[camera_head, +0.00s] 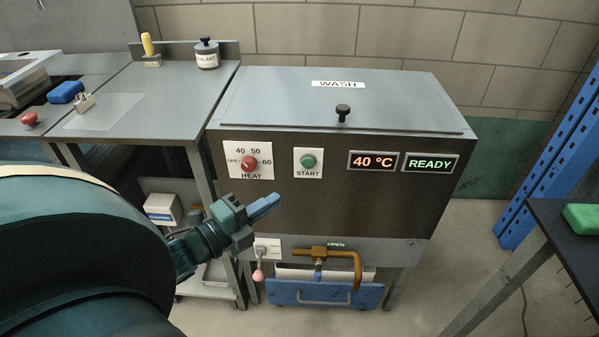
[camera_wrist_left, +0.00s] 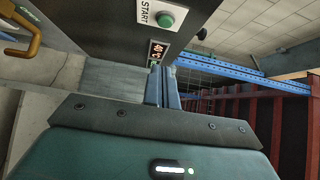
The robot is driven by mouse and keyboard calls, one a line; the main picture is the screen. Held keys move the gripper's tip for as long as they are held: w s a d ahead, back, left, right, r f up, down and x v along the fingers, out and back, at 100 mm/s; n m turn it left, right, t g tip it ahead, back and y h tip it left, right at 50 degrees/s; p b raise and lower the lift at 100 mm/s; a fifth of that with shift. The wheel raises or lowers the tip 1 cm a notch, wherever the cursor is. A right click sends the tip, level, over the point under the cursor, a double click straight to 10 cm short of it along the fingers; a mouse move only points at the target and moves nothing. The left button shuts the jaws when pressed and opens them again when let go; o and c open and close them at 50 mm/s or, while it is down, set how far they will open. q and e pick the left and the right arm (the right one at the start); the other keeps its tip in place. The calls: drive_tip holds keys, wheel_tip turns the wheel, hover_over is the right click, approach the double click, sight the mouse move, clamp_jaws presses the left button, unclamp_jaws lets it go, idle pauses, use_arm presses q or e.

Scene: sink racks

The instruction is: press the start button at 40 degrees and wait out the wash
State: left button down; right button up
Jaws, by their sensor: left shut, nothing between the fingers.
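The green start button (camera_head: 308,161) sits on a white plate marked START on the front of the wash machine (camera_head: 400,210). The heat knob (camera_head: 249,163) is red, on a plate marked 40, 50 and 60. One display (camera_head: 374,161) reads 40 °C and the other display (camera_head: 430,163) reads READY. My left gripper (camera_head: 272,203) is shut and empty, in front of the machine, below and left of the start button, apart from it. In the left wrist view the start button (camera_wrist_left: 165,19) is at the top, beyond the shut fingertips (camera_wrist_left: 161,72). My right gripper is not in view.
The lid with a black knob (camera_head: 343,111) is closed. A bench with a sealant jar (camera_head: 207,54) stands left. A blue rack post (camera_head: 550,165) and a dark table (camera_head: 570,240) stand right.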

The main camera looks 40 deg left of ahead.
use_arm(q)
approach(314, 164)
drive_tip(key=w+d, duration=0.2)
drive_tip(key=d, duration=0.1)
drive_tip(key=w, duration=0.1)
drive_tip(key=w+a, duration=0.1)
drive_tip(key=w+a+b, duration=0.1)
drive_tip(key=shift+w, duration=0.3)
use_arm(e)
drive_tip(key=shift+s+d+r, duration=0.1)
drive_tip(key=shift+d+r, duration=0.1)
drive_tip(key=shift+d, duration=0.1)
